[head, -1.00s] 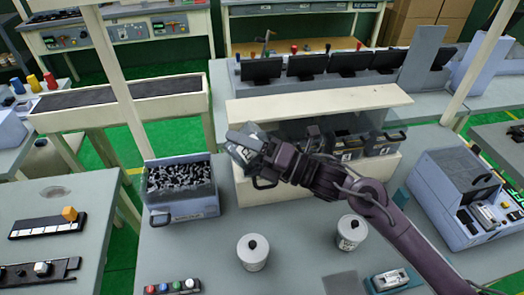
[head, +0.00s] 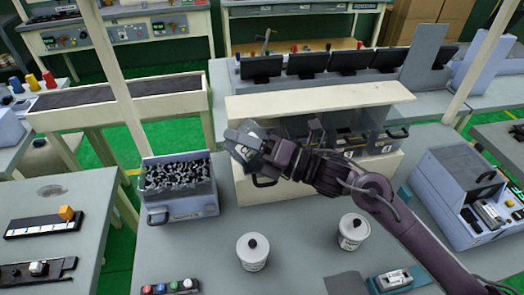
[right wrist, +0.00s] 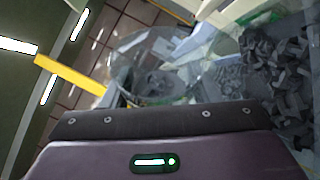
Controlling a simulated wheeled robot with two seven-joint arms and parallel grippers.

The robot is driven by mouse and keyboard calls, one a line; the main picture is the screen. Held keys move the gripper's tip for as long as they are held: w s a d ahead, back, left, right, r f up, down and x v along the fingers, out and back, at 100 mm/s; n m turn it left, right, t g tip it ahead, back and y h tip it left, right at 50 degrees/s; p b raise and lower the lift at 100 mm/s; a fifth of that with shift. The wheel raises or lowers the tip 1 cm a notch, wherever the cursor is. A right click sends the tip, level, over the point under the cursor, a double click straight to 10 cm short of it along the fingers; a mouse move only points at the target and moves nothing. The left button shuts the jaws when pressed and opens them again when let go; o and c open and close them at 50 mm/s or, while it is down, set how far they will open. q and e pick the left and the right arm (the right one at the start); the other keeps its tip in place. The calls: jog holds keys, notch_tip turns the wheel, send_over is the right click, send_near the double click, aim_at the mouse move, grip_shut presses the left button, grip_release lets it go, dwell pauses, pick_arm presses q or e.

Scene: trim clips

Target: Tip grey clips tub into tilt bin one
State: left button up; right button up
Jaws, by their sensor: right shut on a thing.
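My right gripper (head: 243,147) reaches in from the right and is shut on a small see-through tub, seen at the front of the shelf unit. In the right wrist view the clear tub (right wrist: 155,72) is just past the gripper edge. Loose grey clips (right wrist: 282,85) lie at the right of that view; I cannot tell whether they are in the tub or beyond it. The tilt bins (head: 376,143) stand in a row under the cream shelf. A dark handle (head: 265,182) shows below my gripper, which hides most of the left end of the row. My left gripper is not in view.
A blue-grey box (head: 182,211) full of dark and light clips stands left of the gripper. Two white lidded canisters (head: 252,254) stand in front. A grey machine (head: 462,190) is at the right. The table between box and canisters is clear.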

jog(key=shift+s+a+f+n+g+h+b, duration=0.1)
jog(key=shift+f+n+g+h+b, duration=0.3)
jog(key=shift+n+b, duration=0.6)
jog(key=shift+s+a+f+n+g+h+b, duration=0.1)
jog(key=shift+f+n+h+b, duration=0.45)
jog(key=shift+n+b, duration=0.4)
jog(key=shift+f+h, duration=0.15)
jog(key=shift+h, duration=0.1)
jog(key=shift+n, duration=0.25)
jog(key=shift+w+r+n+h+b, duration=0.1)
jog(key=shift+r+n+h+b, duration=0.45)
jog(key=shift+n, duration=0.35)
jog(key=shift+w+d+r+n+h, duration=0.1)
jog(key=shift+r+n+h, duration=0.3)
jog(key=shift+n, duration=0.1)
jog(key=shift+w+d+r+n+h, duration=0.1)
jog(key=shift+r+n+h, duration=0.25)
jog(key=shift+n, duration=0.15)
jog(key=shift+s+r+n+t+h, duration=0.15)
jog(key=shift+r+n+t+h, duration=0.15)
jog(key=shift+r+n+h, duration=0.45)
jog(key=shift+a+n+h, duration=0.2)
jog(key=shift+n+h, duration=0.05)
jog(key=shift+n, duration=0.1)
